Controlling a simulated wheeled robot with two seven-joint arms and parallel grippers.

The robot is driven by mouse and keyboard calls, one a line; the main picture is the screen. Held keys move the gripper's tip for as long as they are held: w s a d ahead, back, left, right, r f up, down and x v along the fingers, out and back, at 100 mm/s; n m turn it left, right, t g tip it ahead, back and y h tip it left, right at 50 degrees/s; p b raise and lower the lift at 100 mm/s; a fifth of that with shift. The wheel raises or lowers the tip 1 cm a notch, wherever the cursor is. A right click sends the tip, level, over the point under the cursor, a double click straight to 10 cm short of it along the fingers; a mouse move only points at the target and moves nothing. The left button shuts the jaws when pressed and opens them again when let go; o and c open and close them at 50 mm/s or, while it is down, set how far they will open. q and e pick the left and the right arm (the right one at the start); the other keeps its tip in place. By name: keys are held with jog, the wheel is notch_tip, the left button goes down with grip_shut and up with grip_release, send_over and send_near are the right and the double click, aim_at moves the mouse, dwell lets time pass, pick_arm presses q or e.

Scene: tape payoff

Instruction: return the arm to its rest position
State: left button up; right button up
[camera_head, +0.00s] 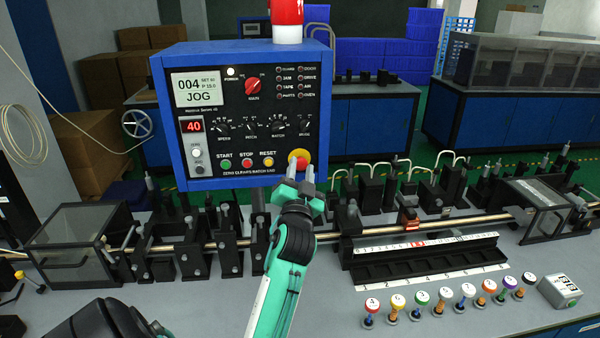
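The blue control panel (335,125) rises behind the gripper; its screen reads JOG. A black rail machine with a copper-coloured rod (465,220) crosses the bench. Several coloured knobs (443,293) and a small counter box (560,291) stand at right. Grey bench top shows at front.

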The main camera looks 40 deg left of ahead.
pick_arm(q)
jog(key=s+d+f+m+g+h, duration=0.1)
jog(key=s+d+f+g+h, duration=0.3)
jog(key=f, duration=0.7)
jog(key=s+d+f+g+h, duration=0.2)
jog(key=s+d+f+h, duration=0.4)
jog(key=f, duration=0.5)
jog(key=s+d+f+m+g+h, duration=0.15)
jog(key=s+d+f+g, duration=0.25)
jog(key=s+d+f, duration=0.4)
jog(key=s+d+f+m+g+h, duration=0.15)
jog(key=s+d+f+g, duration=0.35)
jog(key=s, duration=0.6)
notch_tip(320, 180, down, 28)
jog(key=s+a+f+g, duration=0.1)
jog(key=s+a+f, duration=0.1)
jog(key=s+f, duration=1.7)
jog(key=shift+a+f+n, duration=0.3)
jog(key=shift+a+f, duration=0.05)
jog(key=shift+f, duration=0.6)
pick_arm(e)
jog(key=shift+w+a, duration=0.1)
jog(key=shift+a, duration=0.45)
